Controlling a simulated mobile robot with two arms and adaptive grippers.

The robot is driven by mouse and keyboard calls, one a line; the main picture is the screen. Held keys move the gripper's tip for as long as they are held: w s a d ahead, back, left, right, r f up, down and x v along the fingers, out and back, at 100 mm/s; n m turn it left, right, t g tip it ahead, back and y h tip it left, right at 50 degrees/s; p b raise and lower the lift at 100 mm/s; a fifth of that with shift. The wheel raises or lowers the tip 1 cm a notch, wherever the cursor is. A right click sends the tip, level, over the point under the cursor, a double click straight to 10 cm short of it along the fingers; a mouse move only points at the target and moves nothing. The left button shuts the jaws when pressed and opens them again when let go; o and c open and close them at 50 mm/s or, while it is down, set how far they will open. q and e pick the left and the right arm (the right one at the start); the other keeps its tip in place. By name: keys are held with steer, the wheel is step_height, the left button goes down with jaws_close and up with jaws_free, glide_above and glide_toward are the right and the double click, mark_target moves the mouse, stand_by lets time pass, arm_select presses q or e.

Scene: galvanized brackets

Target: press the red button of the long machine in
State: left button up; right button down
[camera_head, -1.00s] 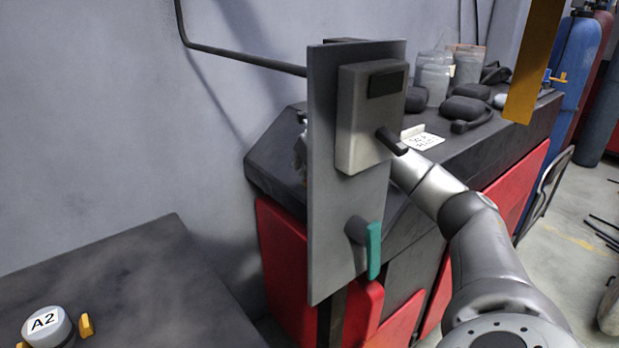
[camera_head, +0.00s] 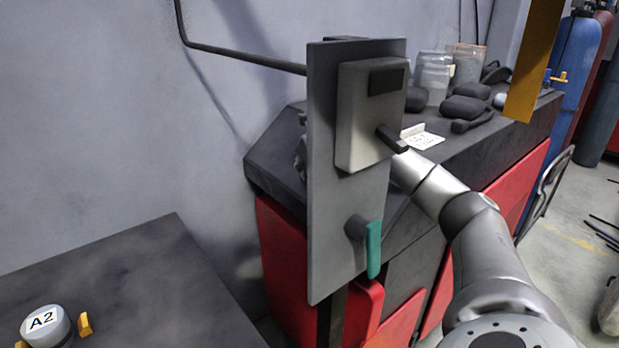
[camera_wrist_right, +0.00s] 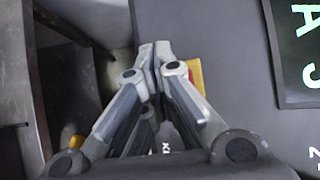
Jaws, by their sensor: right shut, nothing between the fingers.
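My right gripper (camera_wrist_right: 153,52) is shut and empty in the right wrist view. Its fingertips are close together over the grey face of a machine (camera_wrist_right: 228,50). Just right of the fingers a yellow piece with a red part (camera_wrist_right: 194,73) shows, mostly hidden by them. It may be the red button on its yellow base. I cannot tell whether the fingertips touch it. In the head view my right arm reaches behind an upright grey panel (camera_head: 335,235), which hides most of the gripper. My left gripper is not in view.
The panel carries a grey box (camera_head: 360,140) with a black lever and a green handle (camera_head: 374,250). Behind it stands a long dark bench with red fronts (camera_head: 515,190), with jars (camera_head: 434,82) and dark objects on top. A dark table (camera_head: 140,290) is at lower left.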

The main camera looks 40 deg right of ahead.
steer(key=shift+d+f, duration=0.1)
stand_by(0.4)
steer(key=shift+a+r+p, duration=0.35)
steer(key=shift+r+p, duration=0.1)
stand_by(0.3)
steer(key=shift+a+r+p, duration=0.2)
steer(key=shift+r+p, duration=0.2)
steer(key=a+r+p, duration=0.1)
steer(key=r, duration=0.1)
steer(key=a+r+p, duration=0.2)
steer(key=shift+w+a, duration=0.15)
steer(key=shift+w, duration=0.05)
